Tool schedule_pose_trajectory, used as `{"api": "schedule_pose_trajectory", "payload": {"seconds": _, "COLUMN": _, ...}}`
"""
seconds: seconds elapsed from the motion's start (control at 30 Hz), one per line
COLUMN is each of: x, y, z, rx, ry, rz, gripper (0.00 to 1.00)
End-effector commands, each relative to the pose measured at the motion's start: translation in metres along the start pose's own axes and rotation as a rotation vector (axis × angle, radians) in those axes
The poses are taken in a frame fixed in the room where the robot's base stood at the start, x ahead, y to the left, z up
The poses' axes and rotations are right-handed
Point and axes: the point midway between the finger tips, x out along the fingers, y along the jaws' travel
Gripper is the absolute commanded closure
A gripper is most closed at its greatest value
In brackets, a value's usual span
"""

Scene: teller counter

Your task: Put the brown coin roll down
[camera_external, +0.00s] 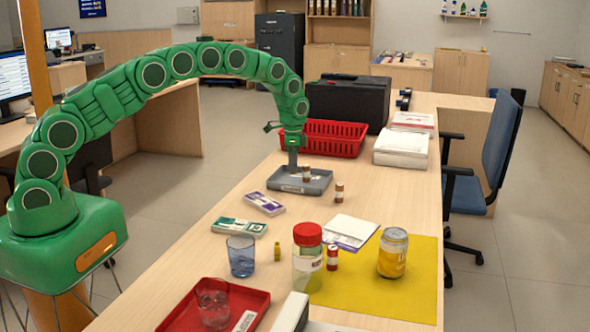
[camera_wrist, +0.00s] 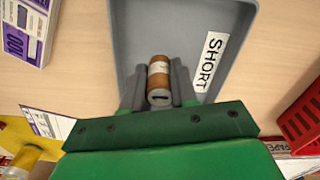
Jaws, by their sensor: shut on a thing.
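My gripper (camera_external: 294,168) reaches down over the grey tray (camera_external: 278,184) on the counter. In the wrist view my gripper (camera_wrist: 158,74) is shut on a brown coin roll (camera_wrist: 159,82) with a pale band, one finger on each side. That roll (camera_external: 306,174) shows at the fingertips in the external view, within the tray's outline. The tray (camera_wrist: 203,28) bears a "SHORT" label. I cannot tell whether the roll touches the tray floor. A second brown roll (camera_external: 339,191) stands upright on the counter, just right of the tray.
A red basket (camera_external: 335,138) stands behind the tray, papers (camera_external: 402,147) to its right. Banknote bundles (camera_external: 264,203) lie in front. Nearer are a glass (camera_external: 241,257), a red-lidded jar (camera_external: 307,262), a can (camera_external: 393,254), a yellow mat (camera_external: 410,292) and a red tray (camera_external: 250,304).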

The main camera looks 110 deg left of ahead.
Motion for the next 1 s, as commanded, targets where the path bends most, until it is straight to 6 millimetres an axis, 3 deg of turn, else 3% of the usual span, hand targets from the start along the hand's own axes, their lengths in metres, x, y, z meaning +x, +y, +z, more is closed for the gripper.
{"api": "schedule_pose_trajectory", "payload": {"seconds": 0.3, "x": 0.009, "y": -0.005, "z": -0.007, "rx": 0.0, "ry": 0.002, "rz": -0.002, "gripper": 1.0}}
{"api": "schedule_pose_trajectory", "payload": {"seconds": 0.5, "x": 0.038, "y": -0.005, "z": -0.005, "rx": 0.001, "ry": -0.001, "rz": 0.0, "gripper": 1.0}}
{"api": "schedule_pose_trajectory", "payload": {"seconds": 0.9, "x": 0.041, "y": -0.005, "z": -0.006, "rx": 0.001, "ry": 0.001, "rz": -0.001, "gripper": 1.0}}
{"api": "schedule_pose_trajectory", "payload": {"seconds": 0.93, "x": 0.041, "y": -0.005, "z": -0.006, "rx": 0.001, "ry": 0.001, "rz": -0.001, "gripper": 0.71}}
{"api": "schedule_pose_trajectory", "payload": {"seconds": 1.0, "x": 0.041, "y": -0.005, "z": -0.006, "rx": 0.001, "ry": 0.001, "rz": -0.001, "gripper": 0.6}}
